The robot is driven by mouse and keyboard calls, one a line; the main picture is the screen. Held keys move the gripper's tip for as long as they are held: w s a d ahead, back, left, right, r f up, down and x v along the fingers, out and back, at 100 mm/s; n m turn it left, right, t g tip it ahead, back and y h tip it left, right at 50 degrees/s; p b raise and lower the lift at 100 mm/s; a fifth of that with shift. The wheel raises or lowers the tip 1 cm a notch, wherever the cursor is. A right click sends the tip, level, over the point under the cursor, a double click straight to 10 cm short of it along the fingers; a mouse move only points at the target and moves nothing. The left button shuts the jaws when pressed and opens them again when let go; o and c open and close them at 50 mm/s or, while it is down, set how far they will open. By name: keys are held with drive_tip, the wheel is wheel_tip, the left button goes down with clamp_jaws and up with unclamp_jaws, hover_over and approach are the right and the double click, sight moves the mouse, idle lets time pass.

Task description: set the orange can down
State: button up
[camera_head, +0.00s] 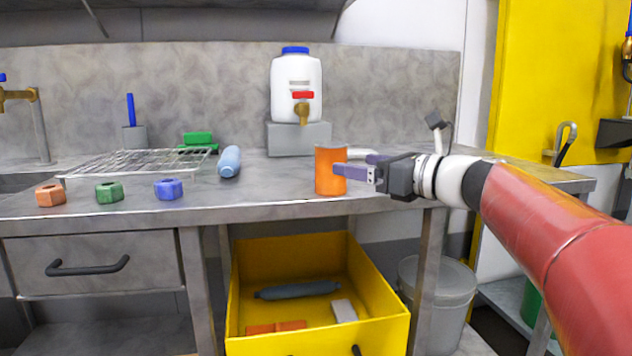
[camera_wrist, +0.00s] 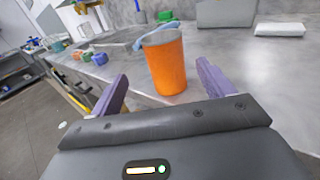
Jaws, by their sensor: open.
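The orange can (camera_head: 330,172) stands upright on the grey counter, near its front edge, below and in front of the white jug. In the wrist view the can (camera_wrist: 164,65) stands between and just beyond the two purple fingers, with its base on the counter. My gripper (camera_head: 355,167) reaches in from the right. Its fingers are spread, with visible space on both sides of the can in the wrist view (camera_wrist: 158,88).
A white jug (camera_head: 296,85) stands on a grey block behind the can. A yellow bin (camera_head: 380,320) is below. Counter left of the can is clear.

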sight(333, 161)
drive_tip(key=shift+w+a+r, duration=0.15)
drive_tip(key=shift+w+a, duration=0.15)
drive_tip(key=shift+a, duration=0.05)
drive_tip(key=shift+x, duration=0.9)
drive_tip(key=x, duration=0.3)
drive_tip(key=f+x, duration=0.1)
drive_tip(key=x, duration=0.1)
drive_tip(key=shift+w+d, duration=0.1)
drive_tip(key=shift+w, duration=0.2)
drive_tip(key=c, duration=1.2)
drive_tip(key=shift+r, duration=0.15)
